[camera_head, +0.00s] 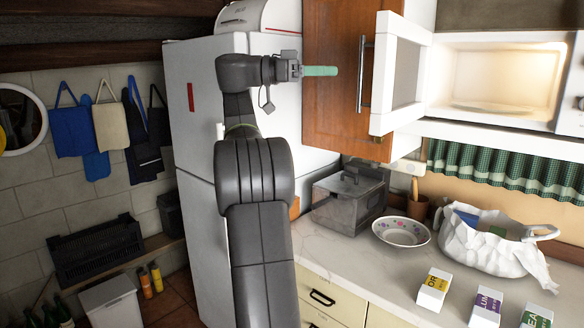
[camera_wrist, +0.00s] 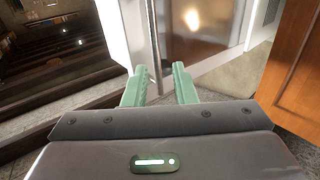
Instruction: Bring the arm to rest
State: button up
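My gripper (camera_head: 334,71) is raised high in the head view, with its green fingers pointing right. The fingers overlap the wooden cabinet door (camera_head: 335,115) in the picture; I cannot tell whether they touch it. In the wrist view my gripper (camera_wrist: 160,68) shows two green fingers standing apart with nothing held between them. My arm rises in front of the white fridge (camera_head: 195,120) and bends at the top towards the door.
The white microwave (camera_head: 395,75) has its door open and a lit, empty-looking inside. Below are a counter (camera_head: 345,245) with a metal box (camera_head: 349,200), a flowered bowl (camera_head: 401,232), a white bag (camera_head: 490,245) and small cartons (camera_head: 433,290). Cloths (camera_head: 72,130) hang on the left wall.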

aim_at(360, 72)
jog(key=d, duration=0.7)
jog(key=shift+s+d+f, duration=0.1)
jog(key=shift+s+d, duration=0.15)
jog(key=shift+d, duration=0.05)
jog(key=shift+s+d, duration=0.1)
jog(key=shift+d, duration=0.15)
jog(key=shift+a, duration=0.2)
